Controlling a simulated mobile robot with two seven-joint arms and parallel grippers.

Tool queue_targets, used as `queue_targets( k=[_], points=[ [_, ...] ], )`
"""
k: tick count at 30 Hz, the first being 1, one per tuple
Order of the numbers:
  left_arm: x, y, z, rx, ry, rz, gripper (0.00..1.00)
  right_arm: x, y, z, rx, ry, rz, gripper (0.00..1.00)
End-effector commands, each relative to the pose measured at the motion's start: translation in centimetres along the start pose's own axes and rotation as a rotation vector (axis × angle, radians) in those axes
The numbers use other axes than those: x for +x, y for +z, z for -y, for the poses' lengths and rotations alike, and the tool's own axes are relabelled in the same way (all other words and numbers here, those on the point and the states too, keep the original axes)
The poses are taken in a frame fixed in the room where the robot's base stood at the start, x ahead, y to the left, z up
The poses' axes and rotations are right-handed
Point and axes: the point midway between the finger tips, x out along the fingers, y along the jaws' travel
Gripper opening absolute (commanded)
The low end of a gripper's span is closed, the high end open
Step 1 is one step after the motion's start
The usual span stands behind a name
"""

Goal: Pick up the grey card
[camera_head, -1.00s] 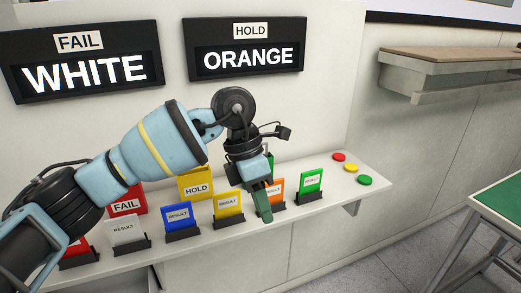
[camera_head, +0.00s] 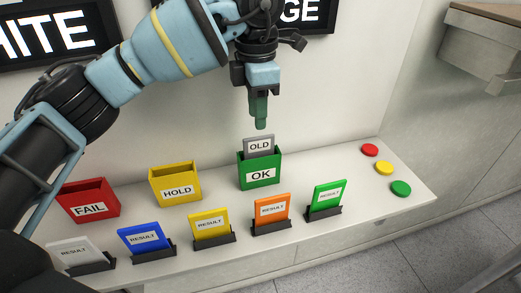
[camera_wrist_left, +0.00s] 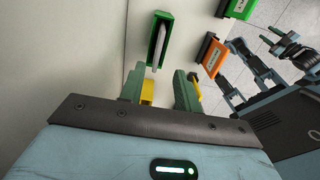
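The grey card (camera_head: 259,146), labelled OLD, stands in the green OK box (camera_head: 259,175), its top part sticking out. My left gripper (camera_head: 261,125) points down just above the card, apart from it. In the left wrist view, my left gripper (camera_wrist_left: 160,90) is open, its two green fingers spread with nothing held between them. There the green box (camera_wrist_left: 156,48) and the pale edge of the grey card (camera_wrist_left: 158,42) lie ahead of the fingers.
A yellow HOLD box (camera_head: 176,188) and a red FAIL box (camera_head: 89,203) stand left of the OK box. In front are white (camera_head: 75,255), blue (camera_head: 145,240), yellow (camera_head: 210,228), orange (camera_head: 271,212) and green (camera_head: 328,198) RESULT cards in black holders. Coloured buttons (camera_head: 384,168) are at right.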

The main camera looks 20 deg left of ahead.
Motion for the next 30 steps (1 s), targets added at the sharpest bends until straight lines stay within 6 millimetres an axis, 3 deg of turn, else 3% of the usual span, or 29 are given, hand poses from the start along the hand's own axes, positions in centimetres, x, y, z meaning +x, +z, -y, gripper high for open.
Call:
queue_targets(
  k=[6,14,24,30],
  points=[
    [2.2,0.0,0.0,-0.001,-0.002,-0.002,0.33,-0.1,0.1,0.0,0.000,0.000,0.003,0.36],
    [3.2,0.1,0.0,-0.001,-0.002,-0.003,0.33,0.0,-1.1,-0.1,-0.001,0.001,-0.020,0.36],
    [7.3,0.3,-0.2,0.001,-0.001,0.000,0.33,-0.1,-2.1,-0.1,-0.003,0.003,-0.038,0.36],
    [7.6,0.3,-0.2,0.001,0.000,0.000,0.33,-0.1,-1.7,-0.1,-0.002,0.003,-0.032,0.36]
  ],
)
